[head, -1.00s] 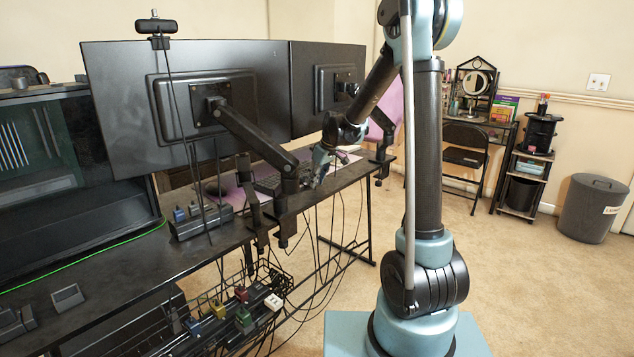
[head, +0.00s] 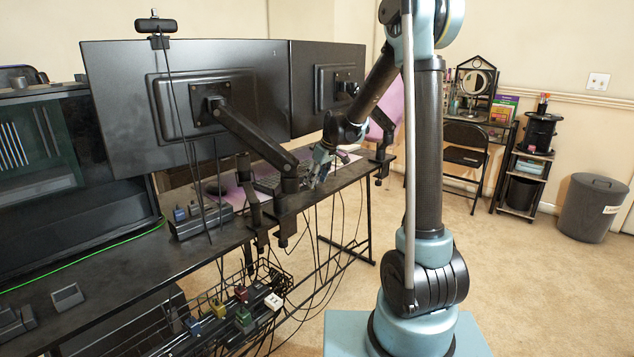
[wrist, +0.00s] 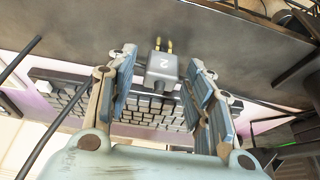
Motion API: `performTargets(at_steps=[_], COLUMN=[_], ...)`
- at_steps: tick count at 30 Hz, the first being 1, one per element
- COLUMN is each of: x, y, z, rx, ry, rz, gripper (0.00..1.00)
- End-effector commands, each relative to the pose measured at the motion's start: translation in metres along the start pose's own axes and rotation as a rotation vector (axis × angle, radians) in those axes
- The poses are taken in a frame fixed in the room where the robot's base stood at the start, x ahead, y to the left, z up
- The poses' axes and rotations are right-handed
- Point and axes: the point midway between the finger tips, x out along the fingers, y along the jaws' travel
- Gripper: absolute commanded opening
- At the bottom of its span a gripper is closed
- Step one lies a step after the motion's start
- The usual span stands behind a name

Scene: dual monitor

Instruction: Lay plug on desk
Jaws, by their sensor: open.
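A grey plug (wrist: 163,68) with two brass prongs and a "2" on its body shows in the wrist view. It lies on the bare dark strip of the desk (wrist: 215,40), in front of a keyboard. My gripper (wrist: 160,75) is open, with one finger on each side of the plug and a gap visible beside it. In the head view my gripper (head: 318,170) is low over the desk's right part, beside the monitor arm. The plug cannot be made out there.
The keyboard (wrist: 105,100) lies just behind the plug on a purple mat. A monitor arm (head: 260,145) and its clamp stand left of my gripper. A cable basket with several coloured plugs (head: 243,318) hangs below the desk. Loose cables hang beneath the edge.

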Motion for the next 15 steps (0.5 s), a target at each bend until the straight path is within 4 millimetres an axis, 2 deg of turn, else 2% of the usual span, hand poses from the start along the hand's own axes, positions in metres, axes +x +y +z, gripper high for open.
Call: performTargets(at_steps=[15], x=[-0.082], y=[0.000], z=[0.001], rx=[0.001], ry=[0.000], rz=[0.001], gripper=[0.48])
